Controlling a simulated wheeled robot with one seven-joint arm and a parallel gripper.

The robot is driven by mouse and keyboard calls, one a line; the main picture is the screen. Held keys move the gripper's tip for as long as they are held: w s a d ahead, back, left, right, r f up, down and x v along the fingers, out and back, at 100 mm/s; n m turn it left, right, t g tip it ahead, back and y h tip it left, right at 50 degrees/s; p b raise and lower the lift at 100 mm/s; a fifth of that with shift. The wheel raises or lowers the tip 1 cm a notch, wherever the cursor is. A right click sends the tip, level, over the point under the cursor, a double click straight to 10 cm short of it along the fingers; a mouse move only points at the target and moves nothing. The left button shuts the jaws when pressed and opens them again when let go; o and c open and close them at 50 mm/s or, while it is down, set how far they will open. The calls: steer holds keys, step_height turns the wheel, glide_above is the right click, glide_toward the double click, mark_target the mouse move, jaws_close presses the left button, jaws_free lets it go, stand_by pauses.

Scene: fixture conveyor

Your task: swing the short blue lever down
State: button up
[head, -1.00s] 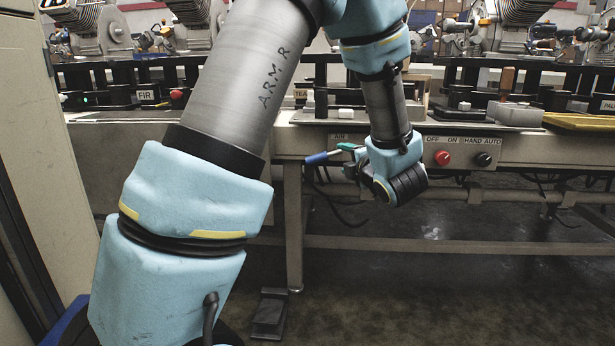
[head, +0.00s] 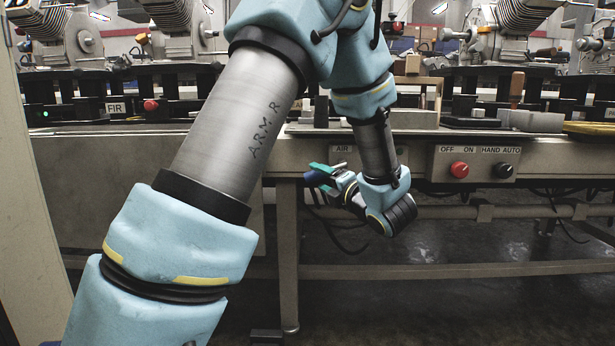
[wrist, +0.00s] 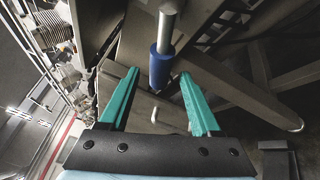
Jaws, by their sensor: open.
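The short lever is a grey rod with a blue sleeve. In the wrist view the blue sleeve (wrist: 160,66) lies between the tips of my two teal fingers, with a gap on each side. In the head view my gripper (head: 319,172) is at the bench front, just below the AIR label (head: 341,149). My gripper is open and holds nothing. The lever's pivot is hidden in the head view.
A panel with a red button (head: 459,169) and a black knob (head: 503,170) is on the bench front, right of my arm. A bench leg (head: 288,255) stands below the gripper. Dark cables hang under the bench. The floor in front is mostly clear.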

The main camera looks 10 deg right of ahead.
steer(key=b+x, duration=0.1)
steer(key=x, duration=0.5)
steer(key=shift+w, duration=0.3)
jaws_close()
stand_by(1.1)
